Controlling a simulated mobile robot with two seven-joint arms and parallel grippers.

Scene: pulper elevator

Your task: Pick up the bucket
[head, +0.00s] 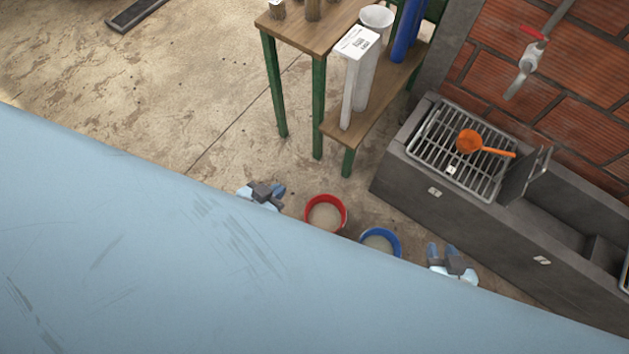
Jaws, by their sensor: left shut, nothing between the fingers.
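A red bucket (325,213) stands upright on the floor near the middle of the head view, with beige-grey stuff inside. A blue bucket (380,243) stands to its lower right, with similar contents; its lower part is hidden behind a large pale blue surface. My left gripper (266,192) is left of the red bucket, apart from it, shut and empty. My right gripper (449,260) is right of the blue bucket, apart from it; its finger gap is too small to judge. Both arms are mostly hidden by the pale blue surface.
The pale blue surface (120,250) fills the lower left. A wooden table with green legs (318,110) stands behind the buckets. A grey concrete trough (420,180) with a grate and an orange ladle (470,141) is at right. Open floor (180,90) lies at upper left.

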